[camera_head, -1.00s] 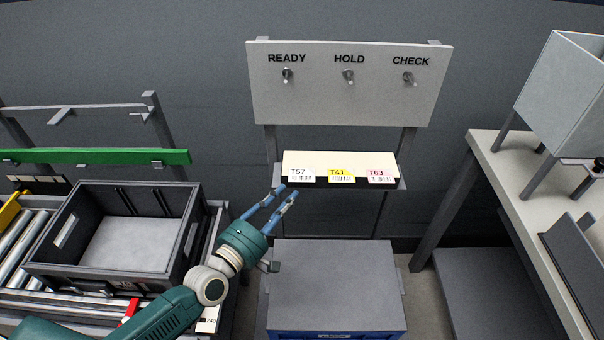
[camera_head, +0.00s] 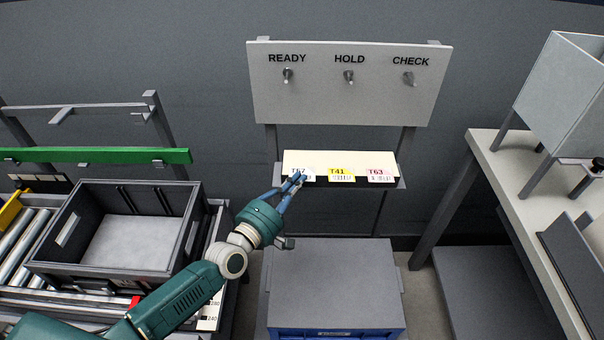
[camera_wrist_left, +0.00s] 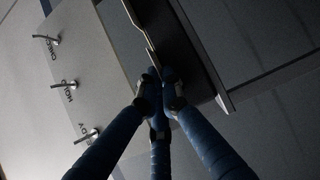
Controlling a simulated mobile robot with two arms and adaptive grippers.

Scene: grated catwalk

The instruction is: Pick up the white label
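The white label T57 (camera_head: 308,177) sits at the left end of the row on the front of a small shelf, partly hidden by my left gripper. My left gripper (camera_head: 299,180) is at this label, with its blue fingers drawn together at the label's lower left part. In the left wrist view the gripper's fingertips (camera_wrist_left: 160,92) meet around the edge of a thin pale strip, which appears to be the label. The label is still at the shelf front. My right gripper is in neither view.
A yellow label T41 (camera_head: 341,174) and a pink label T63 (camera_head: 380,174) sit to the right on the shelf. Above is a board (camera_head: 350,100) with three pegs marked READY, HOLD and CHECK. A grey box (camera_head: 335,285) stands below; a dark crate (camera_head: 100,270) is at left.

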